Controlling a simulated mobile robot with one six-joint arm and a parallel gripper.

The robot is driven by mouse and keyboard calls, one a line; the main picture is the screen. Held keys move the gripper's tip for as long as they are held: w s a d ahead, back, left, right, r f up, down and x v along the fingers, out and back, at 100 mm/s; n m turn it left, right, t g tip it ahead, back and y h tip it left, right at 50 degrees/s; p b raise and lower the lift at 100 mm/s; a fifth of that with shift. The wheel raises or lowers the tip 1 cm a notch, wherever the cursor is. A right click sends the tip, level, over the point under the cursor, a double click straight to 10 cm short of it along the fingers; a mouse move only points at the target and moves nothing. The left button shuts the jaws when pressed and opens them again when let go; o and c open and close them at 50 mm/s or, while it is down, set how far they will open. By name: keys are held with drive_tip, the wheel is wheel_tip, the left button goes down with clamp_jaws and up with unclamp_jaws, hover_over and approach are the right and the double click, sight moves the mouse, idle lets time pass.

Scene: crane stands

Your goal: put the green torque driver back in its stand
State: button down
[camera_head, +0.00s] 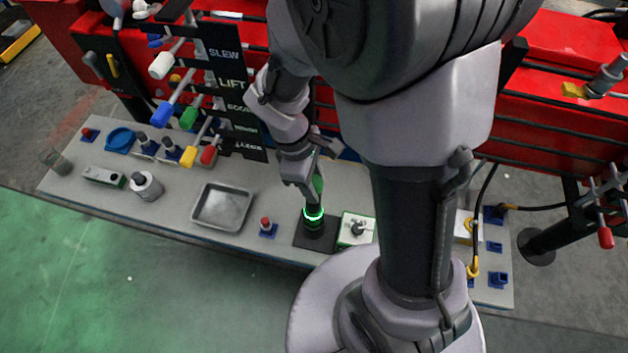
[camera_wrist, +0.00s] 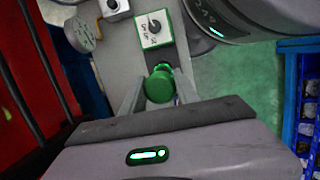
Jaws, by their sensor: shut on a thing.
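The green torque driver (camera_head: 319,186) stands roughly upright in the head view, at the front middle of the bench. Its lower end meets the stand (camera_head: 314,228), a black post with a glowing green ring on a dark square base. I cannot tell how deep it sits. My gripper (camera_head: 311,192) is shut on the driver's upper part from above. In the wrist view the driver's rounded green top (camera_wrist: 159,86) shows between the two fingers of my gripper (camera_wrist: 158,82). The stand is mostly hidden there.
A switch box (camera_head: 356,229) stands close right of the stand. A small red-topped part (camera_head: 267,227) and a metal tray (camera_head: 222,207) are to the left. My arm covers the bench's right middle.

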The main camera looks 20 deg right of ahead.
drive_tip(key=shift+w+a+b+x, duration=0.1)
drive_tip(key=shift+a+b+x, duration=0.05)
drive_tip(key=shift+b+x, duration=0.5)
drive_tip(key=shift+w+a+b+x, duration=0.1)
drive_tip(key=shift+b+x, duration=0.35)
drive_tip(key=shift+x, duration=0.4)
drive_tip(key=c, duration=0.8)
unclamp_jaws()
drive_tip(key=shift+c, duration=0.2)
drive_tip(key=p+v, duration=0.5)
